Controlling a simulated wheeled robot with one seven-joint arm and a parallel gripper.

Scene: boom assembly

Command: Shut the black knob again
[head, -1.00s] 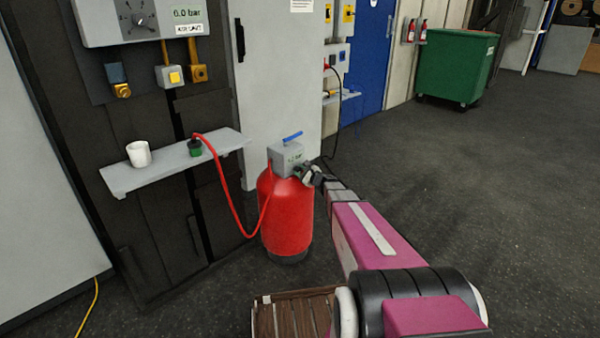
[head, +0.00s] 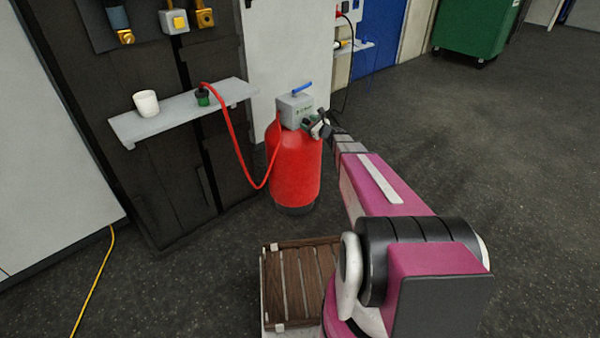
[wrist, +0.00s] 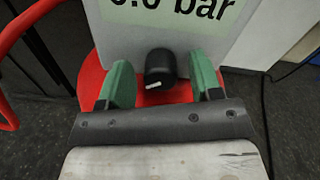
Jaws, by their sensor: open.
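The black knob (wrist: 160,70) sticks out below the display on the grey box (wrist: 185,40) in the wrist view. It has a white mark on its lower face. My gripper (wrist: 165,82) is open, with one green finger on each side of the knob and a gap on both sides. In the head view my gripper (head: 318,125) is at the front of the grey box (head: 292,108), which sits on a red tank (head: 295,170). The knob is hidden there by my gripper. The display reads about 0.0 bar, its top cut off in the wrist view.
A blue lever (head: 302,88) tops the box. A red hose (head: 238,150) runs from the tank to a green fitting (head: 203,97) on a shelf (head: 170,120) with a white cup (head: 146,103). A wooden crate (head: 285,285) is low in front. The floor on the right is clear.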

